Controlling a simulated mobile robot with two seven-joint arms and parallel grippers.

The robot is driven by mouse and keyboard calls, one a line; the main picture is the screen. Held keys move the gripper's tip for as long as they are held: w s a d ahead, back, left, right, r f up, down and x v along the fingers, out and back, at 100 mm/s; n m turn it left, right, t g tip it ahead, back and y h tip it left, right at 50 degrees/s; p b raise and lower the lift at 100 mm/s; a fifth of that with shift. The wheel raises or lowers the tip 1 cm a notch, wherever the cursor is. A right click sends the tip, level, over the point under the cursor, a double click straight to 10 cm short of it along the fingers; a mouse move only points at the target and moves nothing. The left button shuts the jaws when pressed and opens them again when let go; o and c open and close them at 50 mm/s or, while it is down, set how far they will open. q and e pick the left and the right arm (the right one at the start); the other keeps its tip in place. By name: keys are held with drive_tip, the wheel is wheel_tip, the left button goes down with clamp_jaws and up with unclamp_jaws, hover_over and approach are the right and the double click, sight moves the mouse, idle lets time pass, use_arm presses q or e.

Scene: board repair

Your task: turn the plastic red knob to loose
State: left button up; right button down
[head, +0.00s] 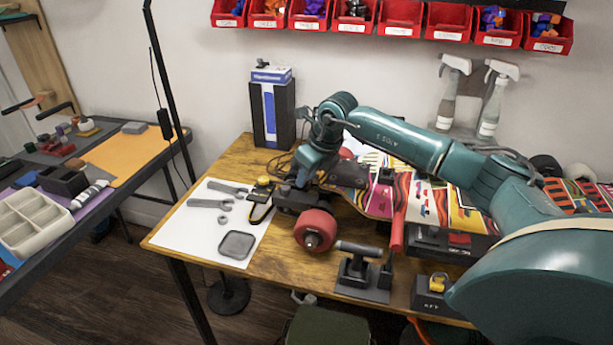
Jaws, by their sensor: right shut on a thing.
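My right arm comes in from the right over the table. Its gripper (290,196) points down at the left end of a colourful skateboard (378,201), by the dark truck. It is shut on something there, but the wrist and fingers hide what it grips. A red wheel (314,230) stands on the near side of the truck, just right of the gripper. Another red wheel (347,153) shows partly behind my arm. No small red knob shows clearly, so I cannot tell whether it is between the jaws. My left gripper is out of view.
A white mat (211,239) holds wrenches (211,204) and a grey tray (237,245). A dark tool on a stand (361,271) and a red-handled tool (397,232) sit in front of the board. Red bins (400,18) hang above. A second table stands left, across a gap.

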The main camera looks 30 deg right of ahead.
drive_tip(key=shift+d+n+y, duration=0.1)
drive_tip(key=shift+n+y, duration=0.2)
drive_tip(key=shift+n, duration=0.5)
drive_tip(key=c, duration=1.6)
unclamp_jaws()
drive_tip(key=v, duration=1.3)
drive_tip(key=shift+w+r, duration=0.15)
